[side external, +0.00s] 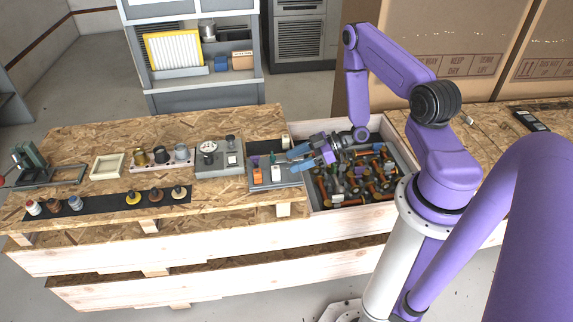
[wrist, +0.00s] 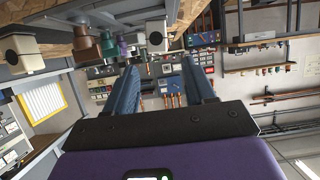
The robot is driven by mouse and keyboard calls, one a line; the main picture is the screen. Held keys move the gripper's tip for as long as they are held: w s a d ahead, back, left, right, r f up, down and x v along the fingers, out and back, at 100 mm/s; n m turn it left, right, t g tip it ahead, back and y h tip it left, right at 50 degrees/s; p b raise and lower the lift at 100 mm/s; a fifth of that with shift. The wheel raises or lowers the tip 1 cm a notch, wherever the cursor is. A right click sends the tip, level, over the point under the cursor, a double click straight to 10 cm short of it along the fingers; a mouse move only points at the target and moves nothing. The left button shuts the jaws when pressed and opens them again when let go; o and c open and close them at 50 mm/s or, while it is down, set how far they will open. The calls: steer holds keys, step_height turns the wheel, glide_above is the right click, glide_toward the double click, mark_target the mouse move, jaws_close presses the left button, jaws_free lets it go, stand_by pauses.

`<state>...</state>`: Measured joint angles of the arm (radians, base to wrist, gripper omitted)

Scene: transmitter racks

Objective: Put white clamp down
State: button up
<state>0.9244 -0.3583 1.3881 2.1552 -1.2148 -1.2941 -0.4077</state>
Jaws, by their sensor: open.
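A small white piece (side external: 276,174), which looks like the white clamp, stands on a grey tray (side external: 284,187) at the right end of the wooden bench. An orange piece (side external: 257,175) stands to its left. My gripper (side external: 291,161) is open, with its blue fingers pointing left just above and behind the tray's right part. In the wrist view, which looks upside down, the fingers (wrist: 158,68) are spread with no object visibly gripped between them. A pale object (wrist: 156,38) shows beyond the fingertips; I cannot tell whether it is the clamp.
A wooden bin (side external: 350,210) full of mixed parts lies under and right of my gripper. A grey dial box (side external: 219,160) and a rack of cups (side external: 162,164) stand left of the tray. A black strip (side external: 100,205) with several knobs lies in front. Bare bench (side external: 80,140) shows behind.

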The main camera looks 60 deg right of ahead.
steer(key=v, duration=0.8)
steer(key=w+a+r+n+g+h, duration=0.3)
steer(key=w+a+g+h, duration=0.2)
steer(key=w, duration=0.2)
steer(key=s+a+r+h, duration=0.2)
steer(key=a+r+h, duration=0.1)
steer(key=a+r, duration=0.55)
steer(key=s+a+r+g, duration=0.1)
steer(key=s+a+r, duration=0.1)
steer(key=s, duration=0.5)
steer(key=s+a+r+g, duration=0.2)
steer(key=s+r, duration=0.3)
steer(key=s, duration=0.2)
steer(key=s+a+r+g+h, duration=0.1)
steer(key=s+r, duration=0.3)
steer(key=s, duration=0.4)
steer(key=shift+a+r+n, duration=0.2)
steer(key=shift+a+n, duration=0.1)
steer(key=shift+a, duration=0.25)
steer(key=shift+s, duration=0.1)
steer(key=shift+c, duration=1.3)
